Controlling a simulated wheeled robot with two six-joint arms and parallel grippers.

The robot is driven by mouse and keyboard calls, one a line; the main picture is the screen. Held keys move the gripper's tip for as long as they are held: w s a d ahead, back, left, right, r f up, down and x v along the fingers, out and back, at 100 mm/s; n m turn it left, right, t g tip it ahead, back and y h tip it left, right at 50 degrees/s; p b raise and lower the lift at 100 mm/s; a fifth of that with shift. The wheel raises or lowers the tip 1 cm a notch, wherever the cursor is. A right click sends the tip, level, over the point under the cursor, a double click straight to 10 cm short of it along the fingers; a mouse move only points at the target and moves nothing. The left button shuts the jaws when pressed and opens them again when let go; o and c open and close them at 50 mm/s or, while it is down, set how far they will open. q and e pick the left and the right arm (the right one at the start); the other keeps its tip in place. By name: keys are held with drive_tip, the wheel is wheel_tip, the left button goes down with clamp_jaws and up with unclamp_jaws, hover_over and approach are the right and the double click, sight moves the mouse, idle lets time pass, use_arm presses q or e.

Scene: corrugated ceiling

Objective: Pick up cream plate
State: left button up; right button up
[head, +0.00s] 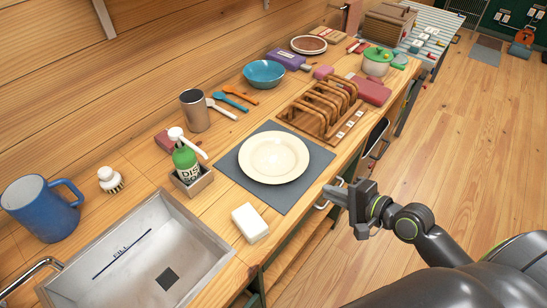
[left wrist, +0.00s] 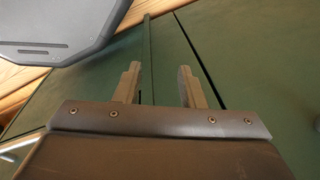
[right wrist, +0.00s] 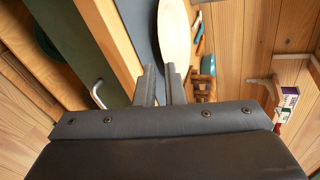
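The cream plate (head: 274,157) lies flat on a dark grey mat (head: 305,190) on the wooden counter in the head view. It also shows in the right wrist view, as a pale oval (right wrist: 174,35) just beyond the fingertips. My right gripper (head: 336,195) is beside the counter's front edge, to the lower right of the plate and apart from it. Its fingers (right wrist: 163,75) are a little apart with nothing between them. My left gripper is not in the head view. In the left wrist view its fingers (left wrist: 160,80) are apart and empty, in front of green panels.
A wooden rack (head: 322,108) stands right of the mat. A soap bottle (head: 186,160) in a holder is left of it, and a white block (head: 250,222) is below. A metal sink (head: 140,262) is at lower left. Floor (head: 450,150) beside the counter is clear.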

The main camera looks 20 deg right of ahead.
approach(291, 179)
drive_tip(key=x, duration=0.3)
drive_tip(key=shift+w+f+p, duration=0.15)
drive_tip(key=shift+w+p, duration=0.15)
drive_tip(key=shift+p, duration=0.05)
drive_tip(key=shift+w+a+f, duration=0.15)
drive_tip(key=shift+w+a, duration=0.1)
drive_tip(key=shift+w, duration=0.2)
drive_tip(key=p+x, duration=0.1)
drive_tip(key=x, duration=0.2)
drive_tip(key=shift+w+a, duration=0.15)
drive_tip(key=shift+w+a+f, duration=0.2)
drive_tip(key=shift+w+f, duration=0.1)
drive_tip(key=shift+w, duration=0.05)
clamp_jaws()
drive_tip(key=shift+r, duration=0.2)
